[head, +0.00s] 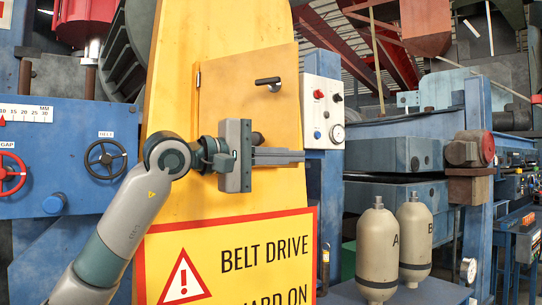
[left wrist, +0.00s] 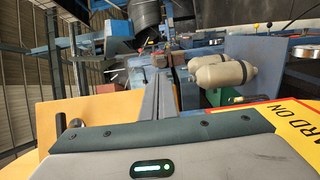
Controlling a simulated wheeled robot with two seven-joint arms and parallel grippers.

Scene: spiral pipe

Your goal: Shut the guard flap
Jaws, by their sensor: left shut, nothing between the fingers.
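The guard flap (head: 235,95) is an orange-yellow panel on the yellow belt drive guard (head: 175,80), with a hinge showing at its left edge and a black handle (head: 267,81) near its upper right. Its top edge slants and it appears to stand out at an angle from the guard, so partly open. My left gripper (head: 303,156) is shut and empty, in front of the flap's lower part, fingers pointing right past its right edge. The left wrist view shows the shut fingers (left wrist: 164,80) and an orange panel (left wrist: 95,112) to their left. Contact cannot be told. My right gripper is out of view.
A control box (head: 323,110) with buttons and a gauge stands just right of the flap. Two cream bottles (head: 378,250), A and B, stand lower right. A blue panel with handwheels (head: 105,158) is at left. A warning sign (head: 235,255) is below.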

